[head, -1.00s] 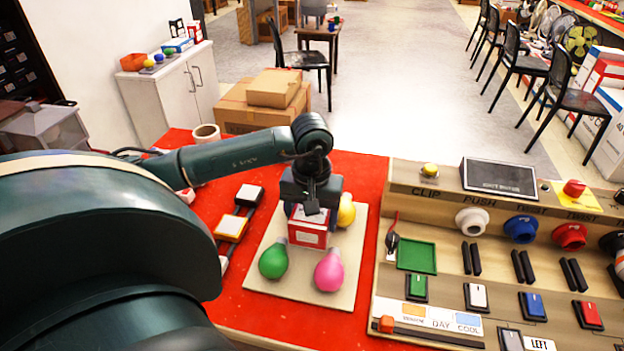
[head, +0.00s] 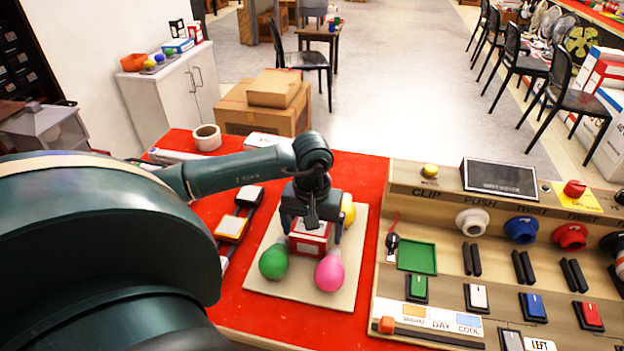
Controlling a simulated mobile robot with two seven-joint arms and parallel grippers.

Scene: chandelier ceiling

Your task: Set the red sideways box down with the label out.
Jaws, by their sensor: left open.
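The red box (head: 309,242) with a white label on its near face stands on a pale board (head: 341,285) on the red table. A green bulb (head: 273,262) is at its front left, a pink bulb (head: 329,272) at its front right, and a yellow bulb (head: 348,211) partly shows behind on the right. My left gripper (head: 312,228) is right over the box, open, with its fingers spread to either side of the box's top. The gripper hides the top and back of the box. My right gripper is not in view.
A wooden panel (head: 380,315) with buttons, knobs and a screen (head: 500,178) stands close on the right. Yellow and white switches (head: 231,227) lie left of the board. A tape roll (head: 207,137) and a white box (head: 265,139) are at the table's back edge.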

